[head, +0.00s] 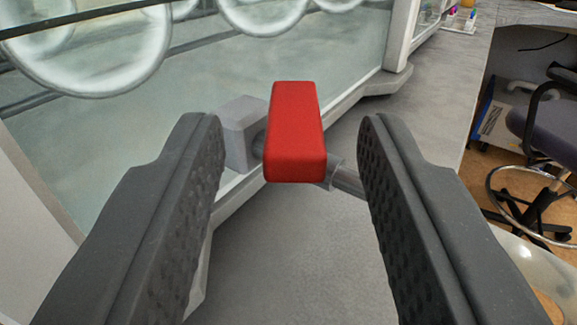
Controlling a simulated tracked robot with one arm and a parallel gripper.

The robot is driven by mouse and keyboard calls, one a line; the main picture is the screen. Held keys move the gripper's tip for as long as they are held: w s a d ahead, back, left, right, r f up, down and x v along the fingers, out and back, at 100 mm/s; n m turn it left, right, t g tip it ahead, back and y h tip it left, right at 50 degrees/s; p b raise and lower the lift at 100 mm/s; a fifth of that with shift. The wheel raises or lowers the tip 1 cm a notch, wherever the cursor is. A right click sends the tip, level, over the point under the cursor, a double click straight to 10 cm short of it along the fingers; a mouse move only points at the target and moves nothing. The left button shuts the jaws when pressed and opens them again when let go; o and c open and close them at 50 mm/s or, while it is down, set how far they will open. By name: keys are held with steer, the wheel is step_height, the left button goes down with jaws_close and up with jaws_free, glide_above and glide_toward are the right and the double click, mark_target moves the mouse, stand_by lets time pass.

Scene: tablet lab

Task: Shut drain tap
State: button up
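The drain tap has a red, block-shaped handle (295,135) on a grey metal pipe (347,181). The pipe comes out of a grey block (242,130) on the lower frame of a glass-fronted cabinet. My gripper (285,125) is open, with one dark textured finger on each side of the red handle. Both fingers look clear of the handle, with a gap on each side. How far the fingertips are from the handle in depth is hard to tell.
The glass cabinet front (200,90) with round white-rimmed ports (95,50) stands close on the left. A grey bench top (440,100) runs beneath the tap. An office chair (545,130) stands on the floor at the right. Small coloured items stand at the far end.

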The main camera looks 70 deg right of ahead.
steer(key=p+v, duration=0.2)
steer(key=v, duration=1.1)
steer(key=shift+s+a, duration=0.2)
steer(key=shift+a, duration=0.2)
